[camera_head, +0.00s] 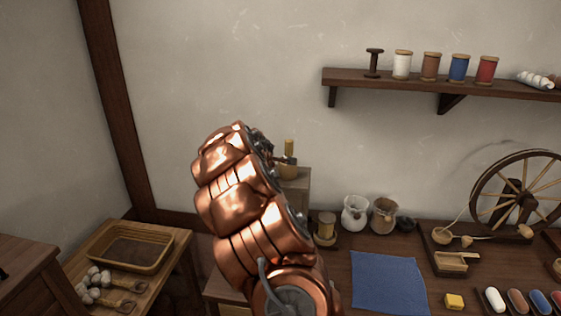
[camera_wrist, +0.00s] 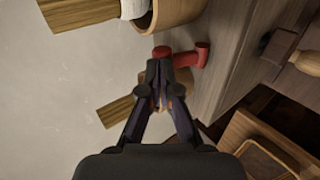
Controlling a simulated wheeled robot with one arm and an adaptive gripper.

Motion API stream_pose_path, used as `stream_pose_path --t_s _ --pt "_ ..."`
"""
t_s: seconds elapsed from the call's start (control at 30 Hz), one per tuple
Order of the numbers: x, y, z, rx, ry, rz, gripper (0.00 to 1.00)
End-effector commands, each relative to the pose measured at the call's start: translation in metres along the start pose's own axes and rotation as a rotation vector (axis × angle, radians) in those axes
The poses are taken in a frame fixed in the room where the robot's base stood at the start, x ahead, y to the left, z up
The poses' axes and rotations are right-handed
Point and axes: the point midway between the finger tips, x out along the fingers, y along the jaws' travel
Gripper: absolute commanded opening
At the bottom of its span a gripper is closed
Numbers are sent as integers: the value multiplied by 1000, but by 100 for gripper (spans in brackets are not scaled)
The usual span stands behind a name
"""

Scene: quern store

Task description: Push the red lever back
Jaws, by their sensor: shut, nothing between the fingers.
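The red lever (camera_wrist: 188,59) shows in the wrist view, just past my fingertips, beside the face of a grey-brown wooden block. It has a thick rounded head at its right end, and another red part shows to the left of the fingertips. My gripper (camera_wrist: 159,66) is shut and empty, with its tips overlapping the lever's left part in the picture. I cannot tell whether they touch it. In the head view the lever and my gripper are hidden behind my copper-coloured arm.
A wooden cup-like part (camera_wrist: 175,12) and a wooden peg (camera_wrist: 116,112) flank the lever closely. In the head view, pouches (camera_head: 355,213), a blue cloth (camera_head: 388,284) and a spinning wheel (camera_head: 520,200) stand right. A tray (camera_head: 101,239) is at lower left. Shelf (camera_head: 350,77) above.

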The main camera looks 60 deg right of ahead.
Motion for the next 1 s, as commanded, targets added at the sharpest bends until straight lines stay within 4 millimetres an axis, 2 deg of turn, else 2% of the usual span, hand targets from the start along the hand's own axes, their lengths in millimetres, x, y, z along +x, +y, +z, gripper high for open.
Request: stream_pose_path --t_s 0.07,0.37,1.0 --pt "-1 3 -14 -6 18 -38 0" --pt "-1 0 -12 -8 14 -37 0" --pt "-9 12 -10 -8 12 -37 0"
